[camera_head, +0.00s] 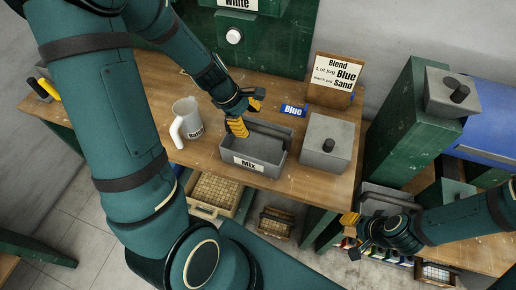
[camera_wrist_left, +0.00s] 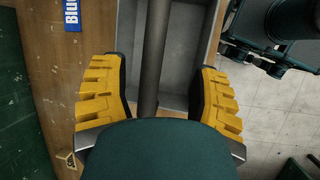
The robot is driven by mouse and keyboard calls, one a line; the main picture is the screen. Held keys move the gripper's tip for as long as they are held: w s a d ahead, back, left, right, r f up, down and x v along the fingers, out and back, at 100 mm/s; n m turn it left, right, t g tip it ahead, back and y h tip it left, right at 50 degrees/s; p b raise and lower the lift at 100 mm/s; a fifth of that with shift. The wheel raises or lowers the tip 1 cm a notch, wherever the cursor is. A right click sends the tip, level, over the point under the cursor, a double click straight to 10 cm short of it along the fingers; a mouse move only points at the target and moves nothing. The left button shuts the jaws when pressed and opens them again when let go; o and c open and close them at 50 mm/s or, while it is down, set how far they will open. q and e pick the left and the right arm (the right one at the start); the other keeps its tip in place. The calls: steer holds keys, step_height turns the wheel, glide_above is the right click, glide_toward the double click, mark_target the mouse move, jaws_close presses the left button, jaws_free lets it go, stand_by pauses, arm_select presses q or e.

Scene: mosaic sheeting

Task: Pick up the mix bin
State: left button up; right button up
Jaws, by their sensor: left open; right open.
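The mix bin (camera_head: 273,171) is a grey open bin with a white "Mix" label on its front wall. It stands near the front edge of the wooden bench and looks empty. My left gripper (camera_head: 250,114) is open over the bin's back left part. In the left wrist view, its yellow fingers (camera_wrist_left: 160,100) stand on either side of a dark grey bar (camera_wrist_left: 153,50), with the bin's grey inside (camera_wrist_left: 180,55) beyond. Whether they touch it cannot be told. My right gripper (camera_head: 350,234) is open and empty, low at the right, beyond the bench's right edge.
A jug labelled "Base" (camera_head: 188,120) stands left of the bin, and a grey lidded box (camera_head: 322,145) close on its right. A green cabinet (camera_head: 270,40) backs the bench.

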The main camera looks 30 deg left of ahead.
mark_target(260, 132)
arm_select(q)
steer(key=shift+x, duration=1.15)
steer(key=b+x, duration=0.1)
steer(key=x, duration=0.1)
steer(key=b+x, duration=0.1)
steer(key=x, duration=0.1)
steer(key=shift+w+f, duration=0.1)
steer(key=shift+w, duration=0.25)
steer(key=shift+w+d+f, duration=0.1)
steer(key=shift+d+f, duration=0.05)
steer(key=shift+f, duration=0.15)
steer(key=shift+f+b, duration=0.25)
steer(key=shift+b, duration=0.1)
jaws_close()
